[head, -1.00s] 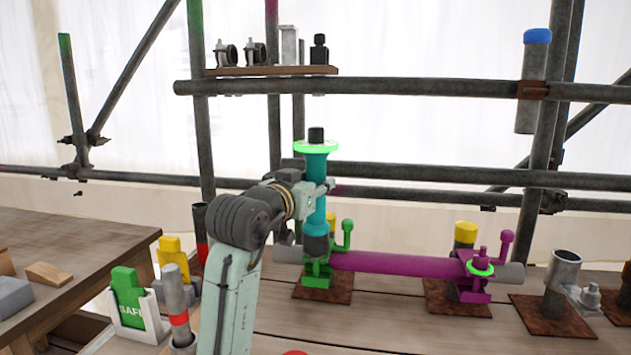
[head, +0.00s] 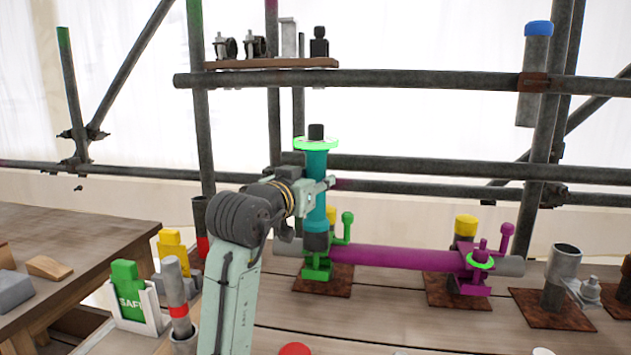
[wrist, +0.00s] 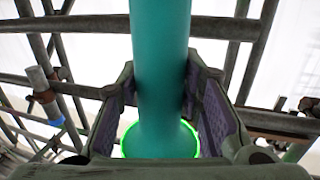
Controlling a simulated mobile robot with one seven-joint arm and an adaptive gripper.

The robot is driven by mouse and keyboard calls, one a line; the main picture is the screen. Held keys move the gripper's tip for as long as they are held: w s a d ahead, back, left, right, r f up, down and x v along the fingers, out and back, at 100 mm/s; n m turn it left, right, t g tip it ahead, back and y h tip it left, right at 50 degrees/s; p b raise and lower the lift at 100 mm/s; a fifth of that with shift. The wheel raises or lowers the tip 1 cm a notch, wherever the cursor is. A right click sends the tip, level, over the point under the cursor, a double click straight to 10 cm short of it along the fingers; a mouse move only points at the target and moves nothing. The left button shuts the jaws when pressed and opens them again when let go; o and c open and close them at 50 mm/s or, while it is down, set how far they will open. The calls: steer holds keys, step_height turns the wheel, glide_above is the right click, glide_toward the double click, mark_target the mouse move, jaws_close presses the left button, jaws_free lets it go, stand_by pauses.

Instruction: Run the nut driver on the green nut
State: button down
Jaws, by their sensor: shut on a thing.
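The nut driver (head: 316,180) is a teal upright tool with a glowing green ring near its top and a dark socket at its lower end. My gripper (head: 318,184) is shut around its shaft; in the wrist view, both pads flank the teal shaft (wrist: 161,65). The socket stands over the green clamp (head: 318,270) at the left end of the purple bar. The green nut is not visible; the socket covers that spot, and I cannot tell how far it is seated. The green clamp's ball-ended post (head: 347,219) rises just right of the socket.
The purple bar (head: 400,258) runs right to a purple clamp (head: 474,275) with a green ring. Brown base plates (head: 455,292) sit on the planks. A scaffold rail (head: 430,87) and small shelf (head: 270,64) stand behind. A "SAFE" tag holder (head: 133,308) is at lower left.

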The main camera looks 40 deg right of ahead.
steer(key=shift+s+f, duration=0.1)
steer(key=shift+f, duration=0.35)
stand_by(1.1)
